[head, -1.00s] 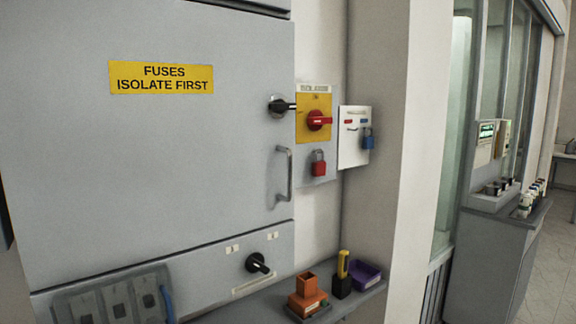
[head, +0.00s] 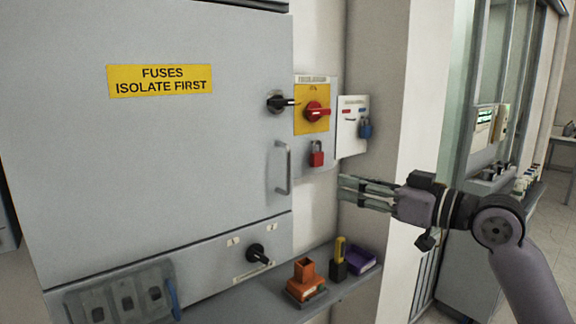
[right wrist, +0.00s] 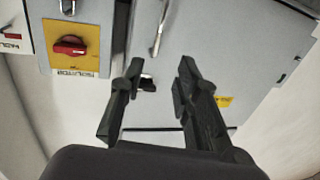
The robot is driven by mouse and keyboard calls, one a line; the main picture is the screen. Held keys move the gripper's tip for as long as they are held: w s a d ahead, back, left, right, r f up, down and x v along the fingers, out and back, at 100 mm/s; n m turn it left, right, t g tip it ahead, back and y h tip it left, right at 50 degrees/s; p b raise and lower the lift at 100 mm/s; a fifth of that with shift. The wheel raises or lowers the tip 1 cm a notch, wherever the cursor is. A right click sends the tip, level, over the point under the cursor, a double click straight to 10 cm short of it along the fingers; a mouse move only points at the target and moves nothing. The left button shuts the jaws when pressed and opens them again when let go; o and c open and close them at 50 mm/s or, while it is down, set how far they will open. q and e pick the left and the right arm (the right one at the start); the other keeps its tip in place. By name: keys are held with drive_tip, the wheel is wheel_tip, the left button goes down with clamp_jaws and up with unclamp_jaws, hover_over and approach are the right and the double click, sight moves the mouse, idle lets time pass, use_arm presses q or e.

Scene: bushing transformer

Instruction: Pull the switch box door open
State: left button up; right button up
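The grey switch box door (head: 150,150) fills the left of the head view and looks shut. Its upright metal bar handle (head: 284,167) is at its right edge, below a black knob (head: 278,102). My right gripper (head: 342,187) is to the right of the handle, apart from it, fingers pointing left. In the right wrist view the gripper (right wrist: 160,68) has its two fingers apart with nothing held. There the handle (right wrist: 159,30) shows beyond the fingertips and the black knob (right wrist: 147,84) between the fingers. My left gripper is not in view.
Right of the door are a red isolator switch (head: 316,111), a red padlock (head: 316,154) and a small white panel (head: 352,126) with a blue padlock. A shelf below holds an orange holder (head: 306,281), a black-and-yellow item (head: 339,260) and a purple tray (head: 361,261).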

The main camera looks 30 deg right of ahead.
sight(288, 188)
drive_tip(key=p+x, duration=0.7)
drive_tip(key=x, duration=1)
drive_tip(key=shift+d+f+p, duration=0.2)
drive_tip(key=shift+p, duration=0.15)
drive_tip(key=shift+c, duration=0.5)
clamp_jaws()
